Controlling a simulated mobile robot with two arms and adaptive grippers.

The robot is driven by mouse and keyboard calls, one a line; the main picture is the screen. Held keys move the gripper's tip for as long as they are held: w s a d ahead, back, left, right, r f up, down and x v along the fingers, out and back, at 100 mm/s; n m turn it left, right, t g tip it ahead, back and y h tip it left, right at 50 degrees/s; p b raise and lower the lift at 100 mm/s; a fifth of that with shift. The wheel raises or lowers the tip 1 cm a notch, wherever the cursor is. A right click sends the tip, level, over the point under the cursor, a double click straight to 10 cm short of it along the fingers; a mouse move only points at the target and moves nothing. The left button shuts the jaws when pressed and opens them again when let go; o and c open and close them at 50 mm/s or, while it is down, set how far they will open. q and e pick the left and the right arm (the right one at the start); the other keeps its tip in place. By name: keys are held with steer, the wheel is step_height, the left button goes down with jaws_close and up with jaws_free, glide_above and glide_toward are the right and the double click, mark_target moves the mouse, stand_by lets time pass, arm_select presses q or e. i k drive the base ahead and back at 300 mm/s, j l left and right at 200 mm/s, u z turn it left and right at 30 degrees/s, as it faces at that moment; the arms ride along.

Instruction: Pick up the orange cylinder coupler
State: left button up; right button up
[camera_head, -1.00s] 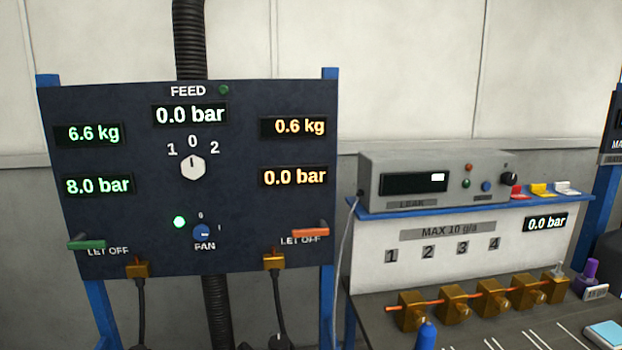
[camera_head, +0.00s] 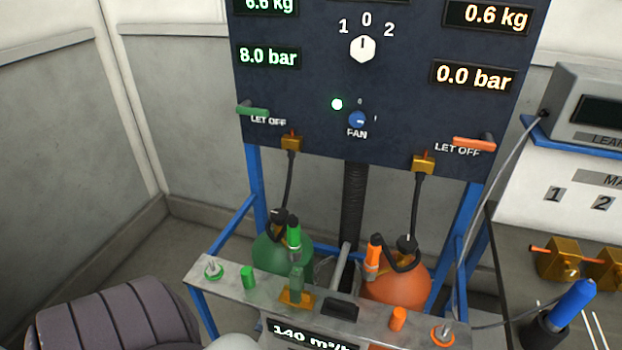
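An orange coupler-like piece (camera_head: 373,255) stands upright at the end of a black hose, just left of the black fitting on top of the orange cylinder (camera_head: 405,287). Its lower end is close to the rear edge of a grey metal shelf (camera_head: 365,318); I cannot tell what it rests in. A shorter orange plug (camera_head: 398,318) stands on the shelf in front of the cylinder. An orange ring fitting (camera_head: 443,336) is at the shelf's right end. Neither of my grippers is in view.
A green cylinder (camera_head: 270,250) with a green coupler (camera_head: 293,237) stands to the left. The dark panel (camera_head: 310,120) with gauges rises behind, on blue posts. A blue-tipped tool (camera_head: 572,300) stands on the bench at right. A thin cable crosses the right side.

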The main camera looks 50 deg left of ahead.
mark_target(371, 268)
steer(key=j+u, duration=0.1)
steer(key=u, duration=0.85)
steer(key=i+l, duration=0.05)
